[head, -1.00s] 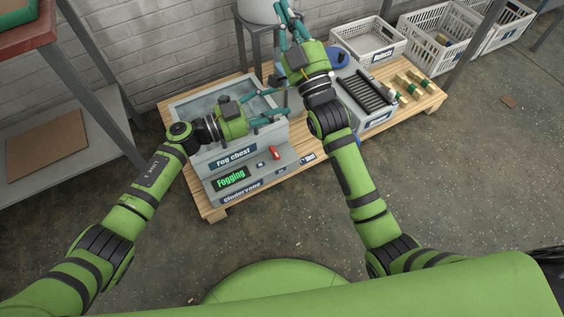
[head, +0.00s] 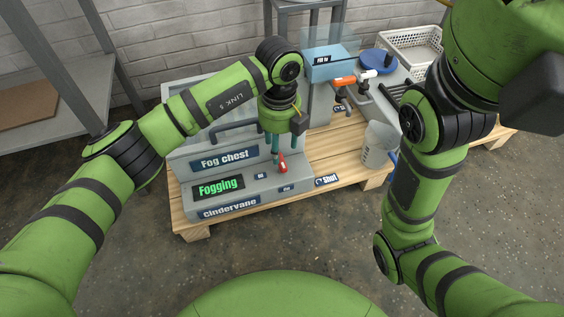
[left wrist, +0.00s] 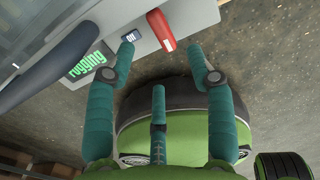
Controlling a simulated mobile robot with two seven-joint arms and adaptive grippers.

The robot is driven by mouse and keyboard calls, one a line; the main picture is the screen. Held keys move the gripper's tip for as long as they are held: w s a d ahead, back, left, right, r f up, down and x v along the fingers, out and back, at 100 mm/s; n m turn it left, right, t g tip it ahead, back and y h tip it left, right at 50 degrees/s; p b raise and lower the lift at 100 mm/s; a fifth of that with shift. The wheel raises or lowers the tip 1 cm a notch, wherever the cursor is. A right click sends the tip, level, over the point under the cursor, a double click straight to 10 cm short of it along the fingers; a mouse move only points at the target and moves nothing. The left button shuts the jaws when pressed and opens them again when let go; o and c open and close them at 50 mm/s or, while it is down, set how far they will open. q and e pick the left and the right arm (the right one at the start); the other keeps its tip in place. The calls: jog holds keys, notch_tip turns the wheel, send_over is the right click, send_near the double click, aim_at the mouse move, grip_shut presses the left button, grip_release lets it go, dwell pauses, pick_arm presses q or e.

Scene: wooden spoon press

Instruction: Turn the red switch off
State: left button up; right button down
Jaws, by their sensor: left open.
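The red switch (head: 283,166) is a small lever on the front ledge of the grey fog chest (head: 180,168). The chest's display (head: 218,187) reads "Fogging" in green. A small label (left wrist: 132,36) beside the switch reads "ON" in the left wrist view. My left gripper (head: 274,159) points down at the switch, open and empty. In the left wrist view the red switch (left wrist: 161,30) lies beyond and between the two spread fingertips; I cannot tell whether either touches it. My right gripper's body (head: 505,40) is at the upper right, its fingers out of frame.
The chest stands on a wooden pallet (head: 335,155). To its right are a clear measuring jug (head: 378,150), a light-blue box (head: 328,66), an orange-handled part (head: 344,80) and a blue round piece (head: 378,62). A white crate (head: 412,48) stands behind. The floor in front is clear.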

aim_at(281, 166)
pick_arm(q)
notch_tip(281, 166, down, 6)
jog(key=b, duration=0.4)
jog(key=shift+f, duration=0.25)
jog(key=shift+r, duration=0.1)
grip_shut()
